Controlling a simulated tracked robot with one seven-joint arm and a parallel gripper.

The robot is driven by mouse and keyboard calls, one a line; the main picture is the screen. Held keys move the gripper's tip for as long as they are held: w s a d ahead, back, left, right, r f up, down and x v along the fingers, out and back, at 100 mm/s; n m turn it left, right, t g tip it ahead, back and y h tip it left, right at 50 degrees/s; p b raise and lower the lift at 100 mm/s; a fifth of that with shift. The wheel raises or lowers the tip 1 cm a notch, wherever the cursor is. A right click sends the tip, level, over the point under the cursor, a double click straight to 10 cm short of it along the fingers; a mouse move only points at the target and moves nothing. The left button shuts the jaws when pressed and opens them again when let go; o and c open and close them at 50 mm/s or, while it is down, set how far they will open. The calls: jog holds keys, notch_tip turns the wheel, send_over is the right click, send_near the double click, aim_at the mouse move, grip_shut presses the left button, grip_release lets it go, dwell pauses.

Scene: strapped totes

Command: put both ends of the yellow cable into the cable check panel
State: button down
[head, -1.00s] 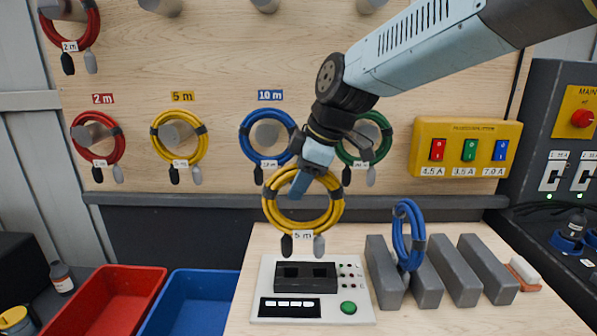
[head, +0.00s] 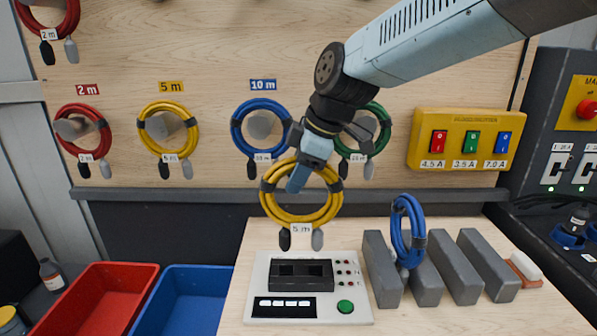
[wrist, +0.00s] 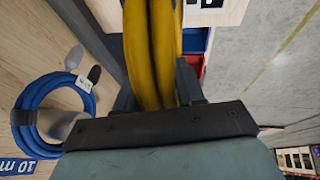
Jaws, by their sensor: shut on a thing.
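My gripper (head: 297,182) is shut on the coiled yellow cable (head: 272,206) and holds it upright in front of the board. In the wrist view the yellow cable (wrist: 150,50) runs between my fingers. The coil has a "5 m" tag. Its two ends, a dark plug (head: 284,239) and a grey plug (head: 317,239), hang down side by side. The cable check panel (head: 256,279) lies on the bench below them. Its black block (head: 301,282) has two dark openings. Both plugs show just above and behind this block in the picture, apart from it.
A blue coil (head: 418,244) stands among grey blocks (head: 457,269) right of the panel. Another yellow coil (head: 144,131) hangs on the board among red, blue and green ones. Red (head: 85,318) and blue (head: 180,310) bins stand at left. The bench front right is clear.

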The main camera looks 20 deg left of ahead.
aim_at(322, 173)
jog(key=shift+f, duration=4.5)
jog(key=c, duration=0.6)
grip_release()
jog(key=shift+f, duration=0.1)
jog(key=v, duration=1.3)
jog(key=shift+d+r, duration=0.1)
jog(key=shift+r, duration=0.1)
jog(key=shift+d+r, duration=0.15)
jog(key=shift+d, duration=0.05)
jog(key=s+d+f+m+t+h, duration=0.1)
jog(key=s+d+m, duration=0.3)
jog(key=d+m, duration=0.7)
jog(key=s+d+f+m+t+h, duration=0.1)
jog(key=s+d+m+t+h, duration=0.2)
jog(key=d+m, duration=0.8)
jog(key=d+t+h, duration=0.1)
jog(key=d, duration=1.2)
jog(key=shift+s+f, duration=0.35)
jog(key=shift+f, duration=0.05)
